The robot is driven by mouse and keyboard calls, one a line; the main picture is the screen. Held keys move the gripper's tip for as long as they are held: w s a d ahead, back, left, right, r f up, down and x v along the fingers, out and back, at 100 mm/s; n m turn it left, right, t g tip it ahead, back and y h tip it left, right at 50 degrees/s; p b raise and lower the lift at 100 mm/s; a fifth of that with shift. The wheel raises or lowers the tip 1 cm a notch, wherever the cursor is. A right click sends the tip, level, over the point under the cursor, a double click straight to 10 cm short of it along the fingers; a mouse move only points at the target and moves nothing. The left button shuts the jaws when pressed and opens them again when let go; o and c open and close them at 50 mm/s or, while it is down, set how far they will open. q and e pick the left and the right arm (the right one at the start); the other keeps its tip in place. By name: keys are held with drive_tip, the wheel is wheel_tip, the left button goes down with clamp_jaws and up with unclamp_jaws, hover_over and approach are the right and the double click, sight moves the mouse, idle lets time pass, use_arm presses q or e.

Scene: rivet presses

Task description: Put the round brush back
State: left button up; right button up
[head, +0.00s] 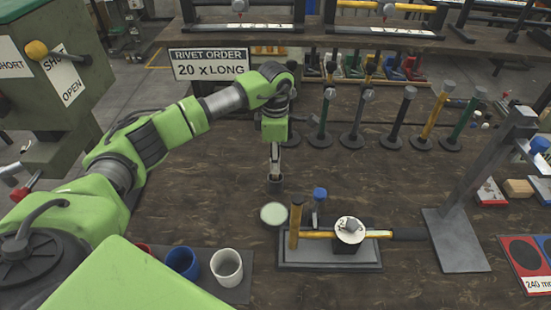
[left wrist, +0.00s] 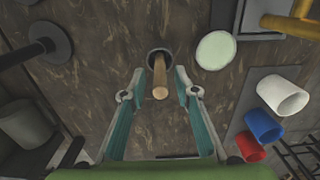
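A wooden handle (left wrist: 160,78), apparently the round brush's, stands in a small dark round cup (head: 275,185) on the bench; its lower end is hidden in the cup. My left gripper (head: 275,158) points down just above this cup. In the left wrist view my left gripper (left wrist: 160,80) is open, with its two fingers on either side of the handle and a gap showing on each side. Bristles cannot be seen. My right gripper is in neither view.
A pale green round pot (head: 274,214) stands close in front of the cup. A hammer (head: 318,235) lies across a grey tray (head: 330,267). Blue (head: 182,263) and white (head: 227,267) cups stand at front left. Several upright tools line the back.

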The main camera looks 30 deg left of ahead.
use_arm(q)
drive_tip(key=shift+w+r+b, duration=0.1)
drive_tip(key=shift+r+b, duration=0.3)
drive_tip(key=shift+r, duration=0.15)
wheel_tip(320, 180, up, 10)
drive_tip(key=b, duration=0.2)
drive_tip(key=shift+f+b, duration=0.15)
drive_tip(key=shift+b, duration=0.2)
drive_tip(key=shift+r, duration=0.7)
